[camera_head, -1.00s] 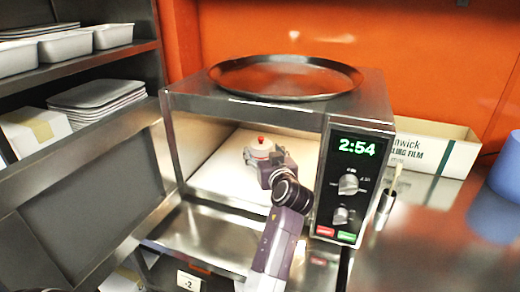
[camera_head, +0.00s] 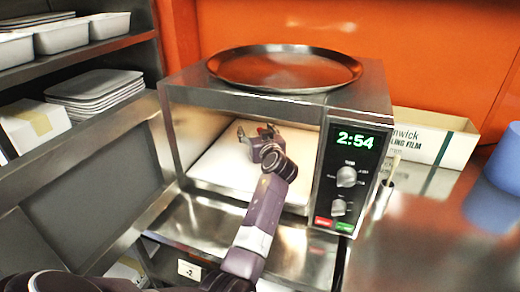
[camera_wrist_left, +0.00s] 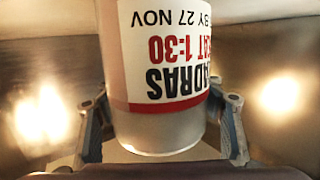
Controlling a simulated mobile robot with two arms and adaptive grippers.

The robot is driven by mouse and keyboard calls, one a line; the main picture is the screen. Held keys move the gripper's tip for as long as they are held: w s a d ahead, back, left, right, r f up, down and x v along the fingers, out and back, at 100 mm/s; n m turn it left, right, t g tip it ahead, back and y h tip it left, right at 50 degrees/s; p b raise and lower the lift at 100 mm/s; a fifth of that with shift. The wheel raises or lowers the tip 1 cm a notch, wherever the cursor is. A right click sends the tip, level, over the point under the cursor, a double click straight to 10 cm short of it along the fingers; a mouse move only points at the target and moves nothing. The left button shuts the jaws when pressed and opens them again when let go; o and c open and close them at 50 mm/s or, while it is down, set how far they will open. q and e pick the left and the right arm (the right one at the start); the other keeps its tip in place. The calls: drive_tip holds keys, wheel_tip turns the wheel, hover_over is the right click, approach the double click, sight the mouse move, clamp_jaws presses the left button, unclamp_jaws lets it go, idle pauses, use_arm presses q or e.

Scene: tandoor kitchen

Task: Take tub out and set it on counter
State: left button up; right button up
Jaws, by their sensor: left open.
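The tub (camera_wrist_left: 160,125) is a pale cylinder with a white and red label reading "MADRAS" and "HEAT 1:30", upside down in the left wrist view. It fills the middle there, between the two fingers of my left gripper (camera_wrist_left: 162,122). The fingers are open, one on each side; whether either touches the tub I cannot tell. In the head view my left gripper (camera_head: 257,131) is inside the open microwave (camera_head: 250,104), and the tub is mostly hidden by it. The counter (camera_head: 430,235) is bare steel right of the microwave. My right gripper is not in view.
The microwave door (camera_head: 90,190) hangs open to the left. A large round tray (camera_head: 285,70) lies on top of the microwave. A cling film box (camera_head: 435,140) and a blue container (camera_head: 502,170) stand at the right. Shelves with trays (camera_head: 95,88) are at the left.

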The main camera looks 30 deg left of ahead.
use_arm(q)
drive_tip(key=shift+c, duration=0.3)
drive_tip(key=c, duration=1.5)
clamp_jaws()
drive_tip(key=shift+r, duration=0.1)
